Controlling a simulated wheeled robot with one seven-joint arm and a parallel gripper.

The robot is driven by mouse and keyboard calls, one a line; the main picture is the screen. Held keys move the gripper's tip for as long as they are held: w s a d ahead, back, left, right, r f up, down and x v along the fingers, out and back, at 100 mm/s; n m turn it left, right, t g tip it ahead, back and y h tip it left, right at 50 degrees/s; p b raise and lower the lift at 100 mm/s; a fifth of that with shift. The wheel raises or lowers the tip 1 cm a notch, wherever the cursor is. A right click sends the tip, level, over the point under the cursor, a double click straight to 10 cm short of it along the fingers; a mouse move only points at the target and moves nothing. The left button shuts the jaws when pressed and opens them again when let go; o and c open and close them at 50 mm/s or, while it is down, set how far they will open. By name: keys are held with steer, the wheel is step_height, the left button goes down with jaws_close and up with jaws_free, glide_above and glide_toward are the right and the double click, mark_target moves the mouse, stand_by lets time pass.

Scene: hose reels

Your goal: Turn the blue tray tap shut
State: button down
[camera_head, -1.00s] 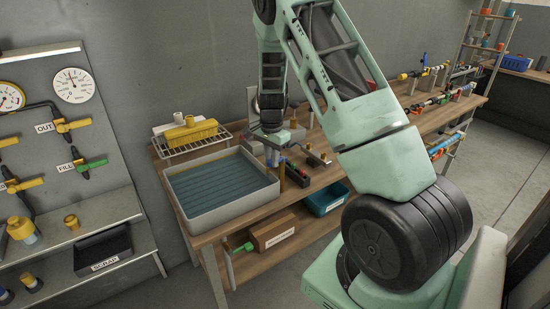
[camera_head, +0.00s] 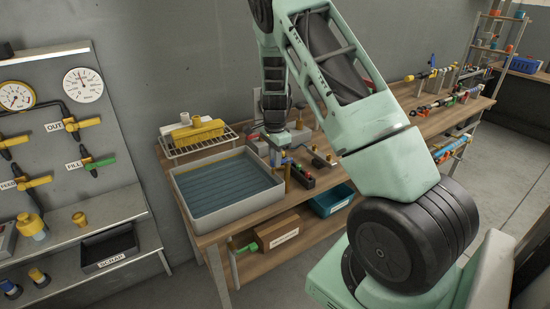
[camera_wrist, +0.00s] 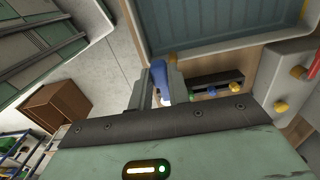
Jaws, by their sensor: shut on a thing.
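The blue tray tap's handle (camera_wrist: 160,76) stands between my gripper's fingers (camera_wrist: 162,88) in the wrist view, and they are shut on it. The handle's lower end and the tap body are mostly hidden by the fingers. In the head view my gripper (camera_head: 281,150) points down just right of the grey tray (camera_head: 237,208), which holds blue-grey water. The tray's rim (camera_wrist: 232,42) runs close beside the fingers in the wrist view. The tap itself is too small in the head view to tell its angle.
A dark block with coloured knobs (camera_head: 302,177) stands right of my gripper on the wooden bench. A wire rack with a yellow block (camera_head: 198,131) is behind the tray. A gauge panel (camera_head: 110,120) stands at left. A cardboard box (camera_head: 274,234) and a teal bin (camera_head: 332,199) sit below.

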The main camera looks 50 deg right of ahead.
steer(key=c, duration=1.3)
jaws_free()
steer(key=shift+r, duration=0.1)
step_height(320, 180, up, 17)
steer(key=b, duration=0.3)
steer(key=shift+r, duration=0.15)
